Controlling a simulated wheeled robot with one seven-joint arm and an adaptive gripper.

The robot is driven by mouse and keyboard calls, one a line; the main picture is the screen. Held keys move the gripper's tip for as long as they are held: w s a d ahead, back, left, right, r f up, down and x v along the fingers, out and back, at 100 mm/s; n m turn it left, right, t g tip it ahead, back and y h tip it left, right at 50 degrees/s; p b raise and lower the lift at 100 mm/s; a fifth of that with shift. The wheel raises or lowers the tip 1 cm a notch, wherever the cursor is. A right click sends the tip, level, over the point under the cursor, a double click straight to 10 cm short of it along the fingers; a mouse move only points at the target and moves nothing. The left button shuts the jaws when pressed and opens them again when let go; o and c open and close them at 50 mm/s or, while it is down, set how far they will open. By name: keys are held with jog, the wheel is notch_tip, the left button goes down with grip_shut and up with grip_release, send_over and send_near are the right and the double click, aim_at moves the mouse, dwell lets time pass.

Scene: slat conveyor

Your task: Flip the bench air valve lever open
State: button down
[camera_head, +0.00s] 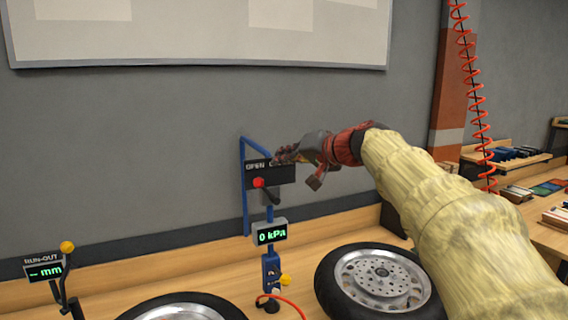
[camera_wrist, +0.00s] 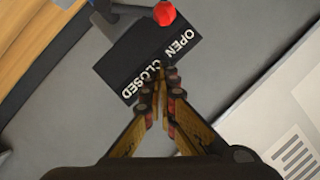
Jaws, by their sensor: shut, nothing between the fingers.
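The bench air valve is on a blue post with a black label plate (camera_head: 262,172) reading OPEN, its second word partly hidden by my gripper. A red knob (camera_head: 258,183), which looks like the lever's end, sits in front of the plate under OPEN. In the wrist view the plate (camera_wrist: 128,58) reads OPEN and CLOSED, and the red knob (camera_wrist: 164,13) is at the top edge beside OPEN. My gripper (camera_head: 281,156) is shut and empty at the CLOSED end of the plate. Its fingertips (camera_wrist: 160,84) overlap the CLOSED lettering; I cannot tell whether they touch.
A display (camera_head: 270,233) below the valve reads 0 kPa. Two wheels with tyres (camera_head: 328,282) lie on the wooden bench (camera_head: 120,272). A RUN-OUT gauge (camera_head: 44,271) stands at left. A red coiled hose (camera_head: 471,80) hangs at right. The grey wall is close behind the valve.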

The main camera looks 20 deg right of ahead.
jog(key=p+v, duration=0.1)
jog(key=v, duration=0.9)
jog(key=shift+f, duration=0.3)
jog(key=s+f+m+g+h, duration=0.15)
jog(key=s+f, duration=0.25)
jog(key=f, duration=0.5)
jog(key=s+f+g+h, duration=0.1)
jog(key=s+f+g, duration=0.25)
jog(key=f, duration=0.55)
jog(key=s+a+f+n+g+h, duration=0.1)
jog(key=s+a+f+n, duration=0.2)
jog(key=s+a+f, duration=0.3)
jog(key=s+a+f+n+g+h, duration=0.1)
jog(key=s+a+f+n+g, duration=0.1)
jog(key=s+a+f, duration=0.4)
jog(key=shift+s+a+f+n, duration=0.15)
jog(key=shift+s+f+n, duration=0.6)
jog(key=shift+s+f, duration=2.8)
